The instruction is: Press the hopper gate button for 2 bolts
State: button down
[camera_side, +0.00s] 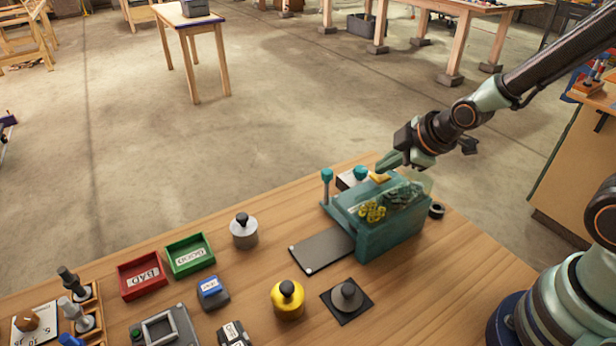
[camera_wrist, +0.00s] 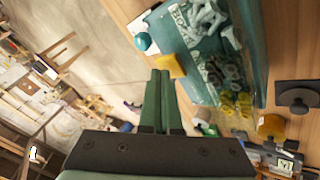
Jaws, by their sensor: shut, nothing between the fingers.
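The teal hopper (camera_side: 385,238) stands at the far right of the wooden table. Its open top holds yellow pieces (camera_side: 372,211) and grey pieces (camera_side: 404,196), which also show in the wrist view as yellow pieces (camera_wrist: 238,102) and grey bolt-like pieces (camera_wrist: 203,20). A flat yellow tab (camera_side: 379,177) sits at the hopper's back edge and appears in the wrist view (camera_wrist: 171,65). My gripper (camera_side: 386,163) is shut and empty, its tips right by the yellow tab. I cannot tell whether they touch it. No lettering on the tab is readable.
Two teal knobs (camera_side: 327,175) (camera_side: 360,172) rise beside the hopper. A dark plate (camera_side: 322,250) lies before it. A yellow weight (camera_side: 288,299), a grey weight (camera_side: 244,231), a red BAD tray (camera_side: 142,276) and a green GOOD tray (camera_side: 190,256) stand to the left.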

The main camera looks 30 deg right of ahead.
aim_at(383, 177)
jog(key=shift+r, duration=0.7)
jog(key=shift+r, duration=0.1)
jog(key=shift+r, duration=2.45)
jog(key=s+d+r+m+g, duration=0.1)
jog(key=s+d+r+m, duration=0.1)
jog(key=s+r+m, duration=0.4)
jog(key=s+m, duration=0.3)
jog(key=m, duration=0.1)
jog(key=shift+s+d+r+m+g+h, duration=0.25)
jog(key=shift+d+m+g+h, duration=0.05)
jog(key=shift+d+m+g, duration=0.1)
